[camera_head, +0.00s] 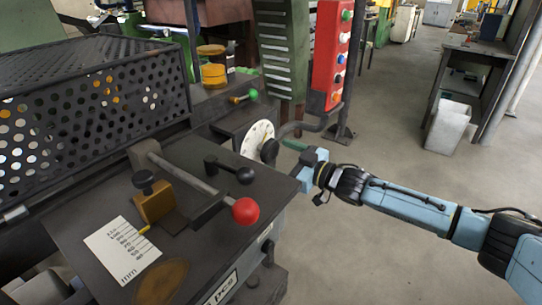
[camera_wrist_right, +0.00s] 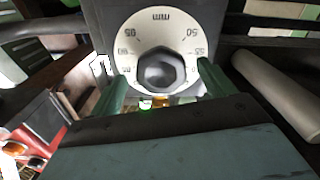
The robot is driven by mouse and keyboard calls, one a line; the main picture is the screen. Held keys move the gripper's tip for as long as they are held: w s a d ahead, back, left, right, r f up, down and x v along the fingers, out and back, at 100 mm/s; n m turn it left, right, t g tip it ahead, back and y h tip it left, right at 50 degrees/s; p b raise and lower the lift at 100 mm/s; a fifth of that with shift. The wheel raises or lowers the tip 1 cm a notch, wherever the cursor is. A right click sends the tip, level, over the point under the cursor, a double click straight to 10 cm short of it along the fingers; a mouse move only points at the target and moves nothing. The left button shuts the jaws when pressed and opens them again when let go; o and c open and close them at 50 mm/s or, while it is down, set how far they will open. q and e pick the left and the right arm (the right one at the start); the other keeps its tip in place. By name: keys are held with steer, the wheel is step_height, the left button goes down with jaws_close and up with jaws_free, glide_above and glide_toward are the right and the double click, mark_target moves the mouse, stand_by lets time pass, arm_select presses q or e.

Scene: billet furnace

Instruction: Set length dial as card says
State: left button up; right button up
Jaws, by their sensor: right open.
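The white length dial (camera_head: 258,136) is on the machine's side, with a dark knob (camera_head: 269,151) at its centre. In the right wrist view the dial face (camera_wrist_right: 130,38) shows mm and numbers upside down, around the dark faceted knob (camera_wrist_right: 161,71). My right gripper (camera_head: 285,138) is open in front of the dial. Its green fingers (camera_wrist_right: 163,84) stand on either side of the knob with gaps. A white card (camera_head: 122,250) marked mm with a column of numbers lies on the machine top, a yellow pointer beside it. My left gripper is not in view.
A red-balled lever (camera_head: 245,211) and a brass block (camera_head: 153,202) are on the machine top. A perforated guard (camera_head: 90,115) stands at left. A red button panel (camera_head: 331,55) rises behind my right gripper. The floor at right is open.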

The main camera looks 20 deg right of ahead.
mark_target(273, 154)
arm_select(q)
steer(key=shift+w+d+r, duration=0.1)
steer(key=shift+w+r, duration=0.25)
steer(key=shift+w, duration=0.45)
arm_select(e)
steer(key=shift+x, duration=1.7)
steer(key=c, duration=1)
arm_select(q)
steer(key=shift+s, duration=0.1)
